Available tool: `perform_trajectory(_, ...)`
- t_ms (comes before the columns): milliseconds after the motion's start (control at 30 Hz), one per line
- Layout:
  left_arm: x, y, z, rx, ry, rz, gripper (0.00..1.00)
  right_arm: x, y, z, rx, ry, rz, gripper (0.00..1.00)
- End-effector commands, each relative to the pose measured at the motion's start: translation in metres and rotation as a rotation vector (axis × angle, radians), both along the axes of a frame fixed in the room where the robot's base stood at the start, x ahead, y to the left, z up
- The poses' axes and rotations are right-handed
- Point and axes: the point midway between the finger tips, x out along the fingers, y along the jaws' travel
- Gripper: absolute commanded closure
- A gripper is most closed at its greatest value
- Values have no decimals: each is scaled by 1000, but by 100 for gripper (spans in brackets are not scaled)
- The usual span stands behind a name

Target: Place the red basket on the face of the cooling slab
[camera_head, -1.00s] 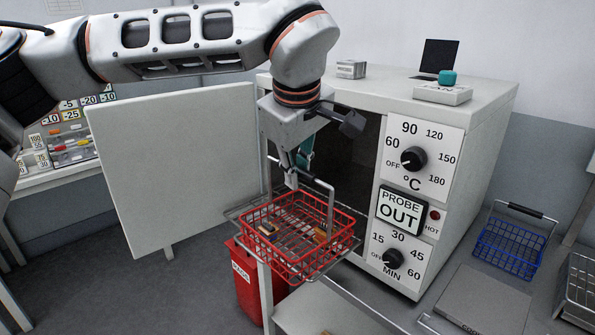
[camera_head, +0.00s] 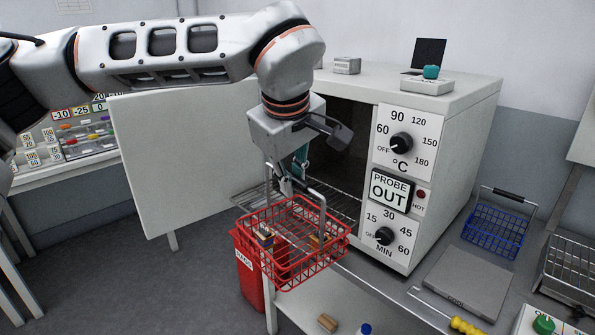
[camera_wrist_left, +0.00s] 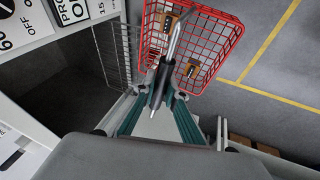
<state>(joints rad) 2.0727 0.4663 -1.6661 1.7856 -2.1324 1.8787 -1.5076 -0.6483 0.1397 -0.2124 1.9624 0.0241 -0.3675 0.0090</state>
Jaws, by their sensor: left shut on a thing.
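The red wire basket (camera_head: 290,262) hangs by its handle from my left gripper (camera_head: 291,177), in front of the open oven. Small brown parts lie inside it. The wrist view shows the basket (camera_wrist_left: 215,30) below the gripper (camera_wrist_left: 160,100), whose fingers are shut on the dark handle grip. The basket looks slightly tilted. The cooling slab (camera_head: 467,283) is a flat grey plate on the bench to the right, with lettering near its front edge; its face is bare. My right gripper is not in view.
The oven (camera_head: 440,180) stands with its door (camera_head: 180,165) swung open left and a wire rack (camera_head: 338,204) inside. A blue basket (camera_head: 495,235) sits behind the slab. A yellow-handled tool (camera_head: 455,322) lies in front of it. A red bin (camera_head: 247,285) stands below.

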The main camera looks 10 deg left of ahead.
Motion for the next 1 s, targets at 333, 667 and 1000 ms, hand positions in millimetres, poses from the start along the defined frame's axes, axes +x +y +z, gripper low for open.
perform_trajectory(333,-19,28,-48,-2,4,-196,100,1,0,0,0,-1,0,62)
perform_trajectory(667,-52,72,-129,-5,6,-533,100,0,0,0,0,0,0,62)
perform_trajectory(1000,-80,108,-197,-2,3,-835,100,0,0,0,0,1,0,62)
